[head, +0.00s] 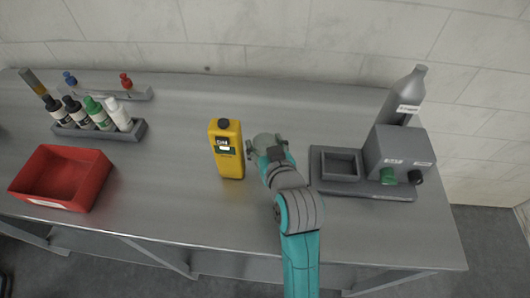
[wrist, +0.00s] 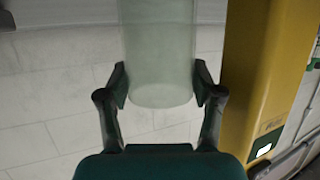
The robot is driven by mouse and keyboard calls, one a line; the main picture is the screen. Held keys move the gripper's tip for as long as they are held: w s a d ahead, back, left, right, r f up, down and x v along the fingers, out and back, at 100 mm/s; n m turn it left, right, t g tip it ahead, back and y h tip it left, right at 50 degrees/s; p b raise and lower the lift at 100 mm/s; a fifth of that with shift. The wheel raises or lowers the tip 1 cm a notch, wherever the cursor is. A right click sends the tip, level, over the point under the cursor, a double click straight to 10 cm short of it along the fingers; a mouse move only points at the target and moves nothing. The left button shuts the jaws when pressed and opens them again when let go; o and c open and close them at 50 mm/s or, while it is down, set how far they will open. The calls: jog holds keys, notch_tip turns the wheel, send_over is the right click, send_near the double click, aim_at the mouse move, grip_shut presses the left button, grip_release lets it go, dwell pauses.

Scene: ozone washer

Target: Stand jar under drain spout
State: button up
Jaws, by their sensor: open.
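The jar (head: 263,139) is pale, greenish and see-through. It is on the bench, just right of the yellow instrument, with its lower part hidden by my gripper (head: 268,154). In the wrist view the jar (wrist: 157,50) lies between the two fingers of my gripper (wrist: 161,85), which is open around it. Whether the fingertips touch the glass is hard to tell. The grey washer unit (head: 400,148) is at the right, with a green part (head: 388,176) and a black part (head: 415,177) at its front. I cannot make out which part is the drain spout.
The yellow instrument (head: 226,150) stands close left of the jar; it also shows in the wrist view (wrist: 255,70). A grey square basin (head: 342,163) adjoins the washer. A grey bottle (head: 405,95) stands behind it. A red bin (head: 62,177) and bottle rack (head: 98,130) are at left.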

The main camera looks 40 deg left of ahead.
jog(key=c, duration=1)
